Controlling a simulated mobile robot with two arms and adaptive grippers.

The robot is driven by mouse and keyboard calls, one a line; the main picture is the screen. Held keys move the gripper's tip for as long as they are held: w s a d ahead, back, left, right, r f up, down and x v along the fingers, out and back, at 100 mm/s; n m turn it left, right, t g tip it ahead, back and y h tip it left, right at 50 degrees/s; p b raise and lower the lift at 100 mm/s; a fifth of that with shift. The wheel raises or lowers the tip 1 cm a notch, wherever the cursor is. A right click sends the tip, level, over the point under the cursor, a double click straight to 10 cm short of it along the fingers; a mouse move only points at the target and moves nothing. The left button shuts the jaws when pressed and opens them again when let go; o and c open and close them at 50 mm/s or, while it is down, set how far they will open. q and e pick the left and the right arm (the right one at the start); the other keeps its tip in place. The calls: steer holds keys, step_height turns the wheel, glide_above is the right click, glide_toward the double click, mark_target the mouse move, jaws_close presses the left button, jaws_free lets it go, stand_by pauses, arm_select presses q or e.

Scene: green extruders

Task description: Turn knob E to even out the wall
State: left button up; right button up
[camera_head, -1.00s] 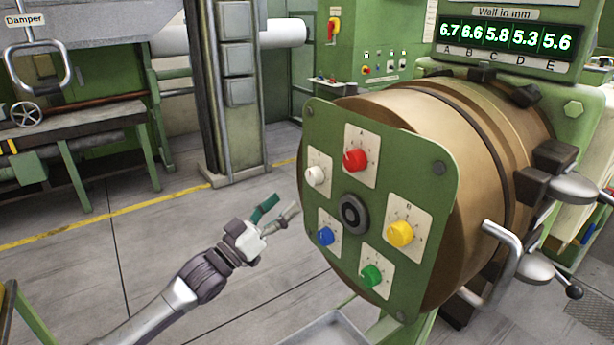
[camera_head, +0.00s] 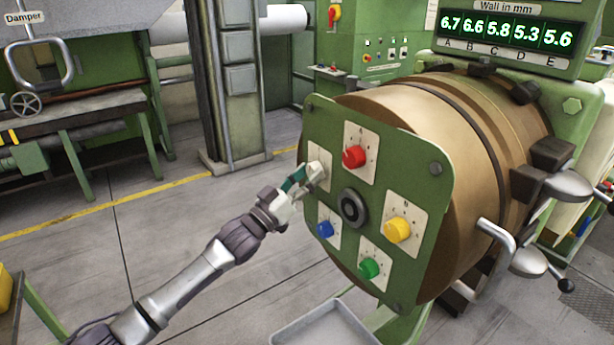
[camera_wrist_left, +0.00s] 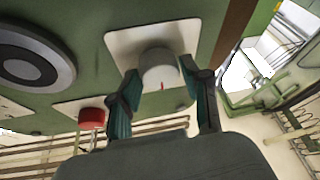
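The white knob (camera_wrist_left: 158,68), which I take to be E, sits on a cream plate at the upper left of the green panel (camera_head: 432,200); its letter cannot be read. My left gripper (camera_head: 304,176) is at this knob and partly covers it in the head view. In the left wrist view its two teal fingers stand open on either side of the knob; whether they touch it is unclear. The display (camera_head: 507,38) reads 6.7, 6.6, 5.8, 5.3, 5.6 for A to E. My right gripper is not in view.
The panel also carries a red knob (camera_head: 354,157), a yellow knob (camera_head: 397,230), a green knob (camera_head: 369,267) and a blue knob (camera_head: 325,229) around a dark centre hub (camera_head: 352,208). A grey tray (camera_head: 325,322) lies below.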

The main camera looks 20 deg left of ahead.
arm_select(q)
steer(key=c, duration=0.6)
steer(key=shift+f+m+h+b, duration=0.15)
steer(key=shift+m+h+b, duration=0.45)
steer(key=shift+m+b, duration=0.45)
steer(key=shift+w+a+m+g+h+b, duration=0.1)
steer(key=shift+m+g+h+b, duration=0.45)
steer(key=shift+m, duration=0.6)
steer(key=m+g+h+b, duration=0.1)
steer(key=m, duration=0.2)
steer(key=shift+b, duration=0.4)
steer(key=shift+m+g+h+b, duration=0.5)
steer(key=shift+m+g+h, duration=0.35)
steer(key=shift+m, duration=1.45)
steer(key=o, duration=1.1)
steer(key=shift+o, duration=0.2)
